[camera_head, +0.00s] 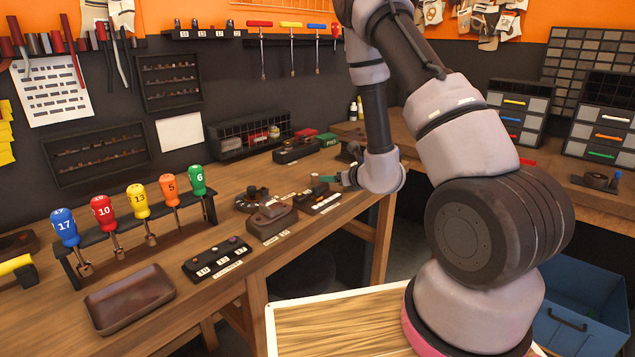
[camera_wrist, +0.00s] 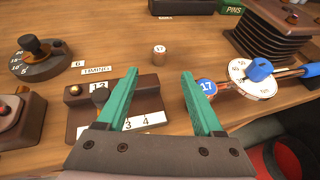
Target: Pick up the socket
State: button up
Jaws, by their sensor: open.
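A small upright cylinder that looks like the socket (camera_wrist: 159,56), with a numbered light face, stands on the wooden bench in the wrist view. It is beyond my fingertips, roughly centred between them, and apart from them. A small pale cylinder in front of my gripper in the head view (camera_head: 315,178) appears to be the same one. My gripper (camera_wrist: 158,75) has two teal fingers spread apart with nothing between them. In the head view my gripper (camera_head: 329,179) is low over the bench's right part, largely hidden by my arm.
A numbered block (camera_wrist: 88,110) lies under my left finger. A dial tool with a blue 17 end (camera_wrist: 207,86) is close to my right finger. A round dial (camera_wrist: 40,62) stands left, a finned block (camera_wrist: 272,25) right. A brown tray (camera_head: 130,298) lies at the front left.

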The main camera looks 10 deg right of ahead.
aim_at(317, 176)
jog(key=x, duration=1)
jog(key=shift+w+a, duration=0.15)
jog(key=shift+w, duration=0.15)
jog(key=shift+c, duration=0.3)
grip_shut()
